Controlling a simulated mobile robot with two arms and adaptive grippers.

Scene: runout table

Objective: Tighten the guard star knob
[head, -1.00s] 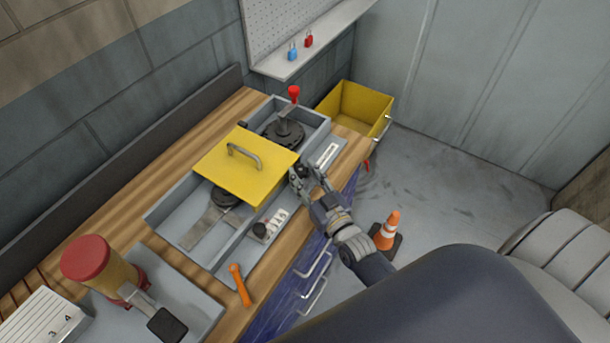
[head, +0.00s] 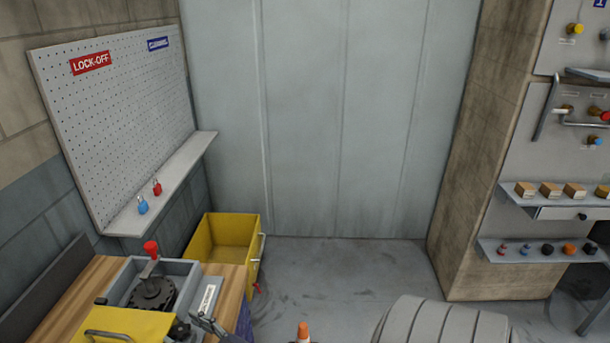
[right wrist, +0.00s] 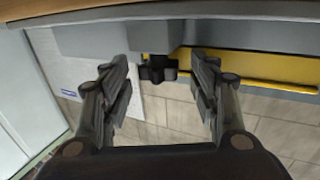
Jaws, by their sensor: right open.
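In the right wrist view the black star knob (right wrist: 158,68) sits on the side of a grey housing, beside the yellow guard (right wrist: 240,82). My right gripper (right wrist: 162,84) is open, with a finger on each side of the knob and visible gaps between. I cannot tell whether the knob lies fully between the fingertips in depth. In the head view the yellow guard (head: 130,322) is cut off at the bottom left. My right gripper (head: 200,325) is by its right edge, partly out of frame. My left gripper is not in view.
A red-knobbed lever (head: 150,250) stands in the grey tray behind the guard. A yellow bin (head: 225,243) stands at the bench end. A shelf (head: 165,190) with two padlocks hangs above.

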